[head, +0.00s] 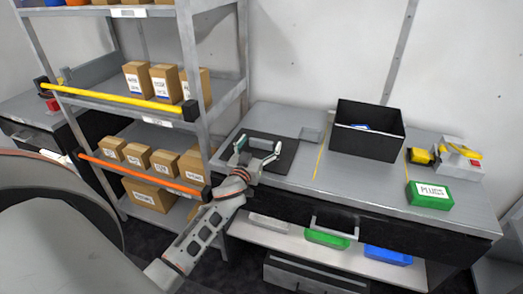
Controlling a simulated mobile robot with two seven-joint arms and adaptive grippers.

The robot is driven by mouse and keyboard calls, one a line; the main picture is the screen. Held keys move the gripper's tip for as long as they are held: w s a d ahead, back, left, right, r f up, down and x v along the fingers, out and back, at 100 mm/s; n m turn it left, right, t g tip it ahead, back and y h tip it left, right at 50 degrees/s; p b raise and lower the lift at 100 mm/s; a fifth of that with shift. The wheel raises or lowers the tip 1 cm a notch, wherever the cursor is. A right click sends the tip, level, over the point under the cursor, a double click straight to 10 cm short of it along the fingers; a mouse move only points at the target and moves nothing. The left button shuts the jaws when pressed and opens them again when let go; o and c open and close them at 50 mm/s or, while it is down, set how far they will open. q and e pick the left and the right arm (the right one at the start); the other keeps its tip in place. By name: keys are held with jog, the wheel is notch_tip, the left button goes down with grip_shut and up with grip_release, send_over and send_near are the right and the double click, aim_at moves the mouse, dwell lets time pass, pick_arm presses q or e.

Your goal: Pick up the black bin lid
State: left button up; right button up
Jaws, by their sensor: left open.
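The black bin lid (285,160) seems to be the dark flat panel lying on the left part of the grey workbench. My left gripper (259,146) is open and empty, with its fingers over the lid. I cannot tell whether the fingertips touch it. The gripper and wrist hide part of the lid's front left. The black bin (368,145) stands open on the bench to the right, with something blue and white inside. My right gripper is out of view.
A green box (429,195) and a yellow-grey device (459,155) sit at the bench's right. A metal shelf with several cardboard boxes (165,82) and a yellow bar (115,99) stands close left of my arm.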

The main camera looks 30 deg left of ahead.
pick_arm(q)
jog(key=shift+w+a, duration=0.15)
jog(key=shift+w, duration=0.5)
jog(key=c, duration=1.3)
jog(key=shift+r, duration=0.15)
